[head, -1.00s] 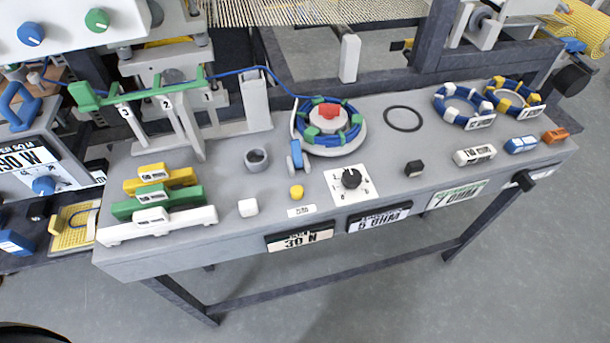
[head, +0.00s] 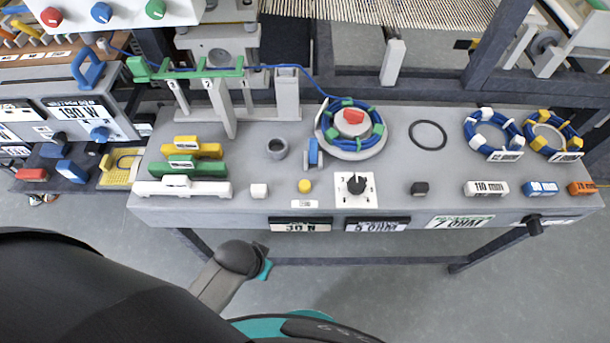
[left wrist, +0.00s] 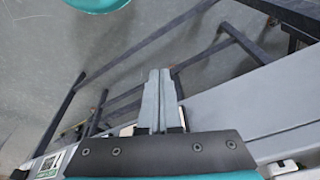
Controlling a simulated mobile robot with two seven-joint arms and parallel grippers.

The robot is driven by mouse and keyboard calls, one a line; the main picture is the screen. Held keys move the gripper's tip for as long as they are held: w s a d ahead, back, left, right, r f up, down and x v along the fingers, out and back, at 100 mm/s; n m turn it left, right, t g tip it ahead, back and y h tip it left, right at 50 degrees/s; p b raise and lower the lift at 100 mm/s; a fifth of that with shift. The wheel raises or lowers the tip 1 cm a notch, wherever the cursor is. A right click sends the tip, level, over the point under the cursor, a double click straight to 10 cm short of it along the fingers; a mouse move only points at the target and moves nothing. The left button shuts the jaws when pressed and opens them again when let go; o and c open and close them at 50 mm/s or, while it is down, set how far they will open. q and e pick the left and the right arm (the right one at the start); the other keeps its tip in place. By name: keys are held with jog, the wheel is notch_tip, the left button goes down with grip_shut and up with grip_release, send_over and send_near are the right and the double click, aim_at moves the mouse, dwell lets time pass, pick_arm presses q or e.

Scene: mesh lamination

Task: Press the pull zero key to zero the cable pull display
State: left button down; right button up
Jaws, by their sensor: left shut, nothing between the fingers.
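A yellow round key (head: 305,186) stands on the front of the grey bench, above a small white label (head: 304,204) whose text is too small to read. Below it, on the front face, is a display showing "30 N" (head: 300,225). My left arm comes in from the lower left in the head view, in front of and below the bench edge, apart from the key. In the left wrist view my left gripper (left wrist: 158,75) is shut and empty, with bench legs and floor behind it. The key cannot be made out there. My right gripper is not in view.
A blue cable coil (head: 350,130) lies behind. White, green and yellow bars (head: 182,188) are at the left. The floor before the bench is open.

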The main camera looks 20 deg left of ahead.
pick_arm(q)
jog(key=w+d+r+m+t+h+p, duration=0.1)
jog(key=w+r+m+p, duration=0.15)
jog(key=r, duration=0.65)
jog(key=w+d+r+m+t+p, duration=0.1)
jog(key=w+r+p, duration=0.25)
jog(key=r, duration=0.65)
jog(key=w+d+r+m+t+h, duration=0.1)
jog(key=w+r+m+t+h, duration=0.1)
jog(key=w+m, duration=0.9)
jog(key=shift+w+d+r+t+h, duration=0.3)
jog(key=shift+d+r+h, duration=0.15)
jog(key=shift+h, duration=0.75)
jog(key=shift+f, duration=0.1)
jog(key=b, duration=0.8)
send_over(300, 187)
notch_tip(300, 187, down, 8)
jog(key=shift+r, duration=0.2)
jog(key=shift+f, duration=0.45)
